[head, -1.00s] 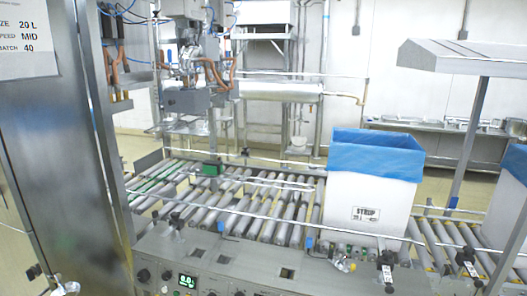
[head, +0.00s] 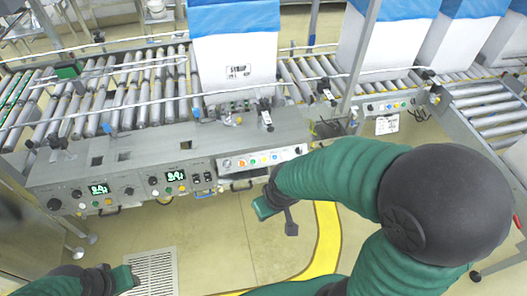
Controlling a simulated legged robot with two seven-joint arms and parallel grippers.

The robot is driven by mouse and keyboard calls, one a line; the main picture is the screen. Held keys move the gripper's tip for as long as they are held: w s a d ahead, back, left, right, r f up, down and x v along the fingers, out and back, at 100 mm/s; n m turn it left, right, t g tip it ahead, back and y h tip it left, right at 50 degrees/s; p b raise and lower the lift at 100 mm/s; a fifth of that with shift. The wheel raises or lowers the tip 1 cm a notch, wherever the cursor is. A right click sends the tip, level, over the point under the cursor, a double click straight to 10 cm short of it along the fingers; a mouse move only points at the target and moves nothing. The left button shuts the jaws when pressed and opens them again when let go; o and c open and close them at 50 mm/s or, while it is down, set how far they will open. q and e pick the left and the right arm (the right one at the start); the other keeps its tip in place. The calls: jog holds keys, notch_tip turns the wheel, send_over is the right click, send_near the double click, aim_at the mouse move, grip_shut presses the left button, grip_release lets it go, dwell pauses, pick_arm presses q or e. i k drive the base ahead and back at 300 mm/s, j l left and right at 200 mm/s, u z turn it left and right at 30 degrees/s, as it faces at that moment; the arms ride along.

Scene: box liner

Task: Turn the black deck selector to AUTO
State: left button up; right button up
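A grey control console (head: 230,140) runs along the front of the conveyor. Its sloped front carries several black knobs, one at the left end (head: 55,204) and one by the right green display (head: 153,181). The labels are too small to read, so I cannot tell which is the deck selector or where it points. My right gripper (head: 277,216) is below and in front of the console's right part, apart from it, with two prongs spread and nothing between them. My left gripper (head: 128,280) is low at the bottom left, apart from the console; its fingers are unclear.
A white box with a blue liner (head: 235,65) stands on the roller conveyor (head: 145,85) behind the console. Several similar boxes stand to the right. A small coloured-button panel (head: 265,158) is on the console. A floor grate (head: 152,268) and yellow floor line (head: 328,230) lie in front.

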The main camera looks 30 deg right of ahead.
aim_at(299, 150)
jog(key=z, duration=1.3)
jog(key=k+l+u, duration=0.25)
jog(key=l+u, duration=0.25)
jog(key=l, duration=0.15)
jog(key=i+u, duration=0.2)
jog(key=i, duration=0.35)
jog(key=i+j, duration=0.2)
jog(key=i, duration=0.3)
jog(key=i+j+z, duration=0.1)
jog(key=i, duration=0.45)
jog(key=j, duration=0.1)
